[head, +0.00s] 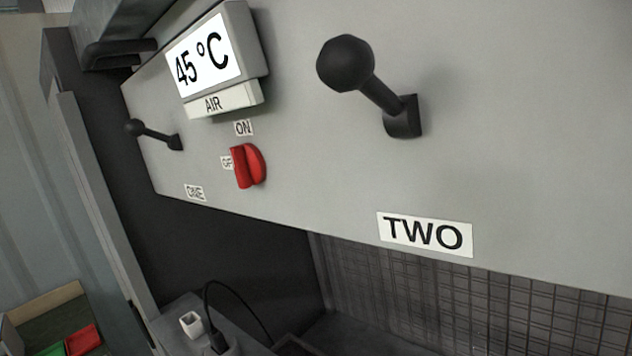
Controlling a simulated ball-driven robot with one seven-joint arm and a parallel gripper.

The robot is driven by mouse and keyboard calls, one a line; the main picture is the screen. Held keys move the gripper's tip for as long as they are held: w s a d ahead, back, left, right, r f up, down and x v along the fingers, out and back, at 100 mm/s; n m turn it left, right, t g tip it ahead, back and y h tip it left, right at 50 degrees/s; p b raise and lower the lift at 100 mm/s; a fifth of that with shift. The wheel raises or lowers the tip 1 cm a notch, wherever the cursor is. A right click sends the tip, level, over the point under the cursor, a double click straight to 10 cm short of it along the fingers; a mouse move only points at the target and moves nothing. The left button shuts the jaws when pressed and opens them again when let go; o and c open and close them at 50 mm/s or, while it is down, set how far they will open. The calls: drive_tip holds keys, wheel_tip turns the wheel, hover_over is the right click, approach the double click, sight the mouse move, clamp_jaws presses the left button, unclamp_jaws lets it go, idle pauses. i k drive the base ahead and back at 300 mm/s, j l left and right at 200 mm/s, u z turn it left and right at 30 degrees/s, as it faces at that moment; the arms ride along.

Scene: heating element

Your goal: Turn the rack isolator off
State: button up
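A red rotary knob (248,165) sits on the grey panel, left of centre in the head view. An ON label (243,128) is above it and a partly covered label reading "OF" (227,162) is at its left. The knob's raised grip runs roughly up and down in the picture, its upper end towards the ON label. No label on the panel names the rack isolator. My gripper is not in view.
A display reading 45 °C (203,61), marked AIR, juts out above the knob. Black ball-ended levers stand out at ONE (152,134) and TWO (365,85). A black cable (240,294) and white block (190,324) are below. A mesh panel (440,300) is lower right.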

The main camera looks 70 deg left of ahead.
sight(248, 162)
drive_tip(key=u, duration=1.55)
drive_tip(key=i+j+u, duration=0.2)
drive_tip(key=u, duration=0.15)
drive_tip(key=i+j+u, duration=0.15)
drive_tip(key=u, duration=0.25)
